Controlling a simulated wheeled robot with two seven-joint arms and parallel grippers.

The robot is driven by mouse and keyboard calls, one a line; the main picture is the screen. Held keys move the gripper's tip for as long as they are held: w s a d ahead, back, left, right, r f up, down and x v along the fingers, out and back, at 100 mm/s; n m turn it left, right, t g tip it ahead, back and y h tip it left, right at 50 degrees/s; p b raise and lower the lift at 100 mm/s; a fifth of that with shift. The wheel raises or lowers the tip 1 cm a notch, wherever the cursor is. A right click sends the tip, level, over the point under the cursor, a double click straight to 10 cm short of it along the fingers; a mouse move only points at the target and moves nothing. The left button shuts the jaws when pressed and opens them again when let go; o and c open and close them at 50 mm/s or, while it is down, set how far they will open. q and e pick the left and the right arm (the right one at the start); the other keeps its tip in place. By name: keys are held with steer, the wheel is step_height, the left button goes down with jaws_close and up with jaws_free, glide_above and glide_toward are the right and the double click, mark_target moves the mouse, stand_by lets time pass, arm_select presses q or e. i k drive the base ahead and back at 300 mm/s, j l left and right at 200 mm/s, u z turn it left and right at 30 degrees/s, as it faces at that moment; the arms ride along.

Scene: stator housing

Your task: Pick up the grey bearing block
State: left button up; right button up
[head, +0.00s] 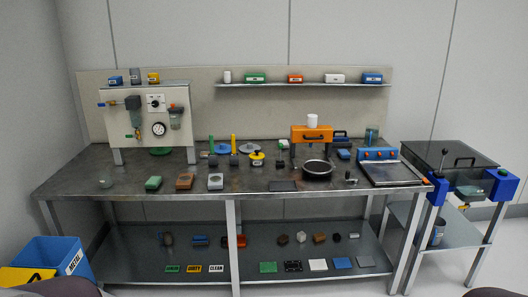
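A light grey block with a dark round mark on its front, which looks like the grey bearing block (215,181), sits on the dark metal bench top near the front edge, left of centre. A similar brown block (184,181) stands just left of it, with a small gap. A green block (153,183) lies further left. Neither of my grippers shows in the head view, so whether they are open or shut is hidden. Nothing is seen touching the grey block.
A white panel with a gauge (158,128) stands behind these blocks. A black round pan (317,169) and an orange press (312,134) stand to the right. The lower shelf (130,241) holds several small parts and plates. A blue bin (66,250) is at the lower left.

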mark_target(216, 180)
steer(key=i+u, duration=0.1)
steer(key=i, duration=0.8)
steer(key=i+l, duration=0.2)
steer(key=i, duration=0.65)
steer(key=i+l+u, duration=0.1)
steer(key=i+u, duration=0.35)
steer(key=i+l+u, duration=0.25)
steer(key=i+u, duration=0.15)
steer(key=i+l+u, duration=0.45)
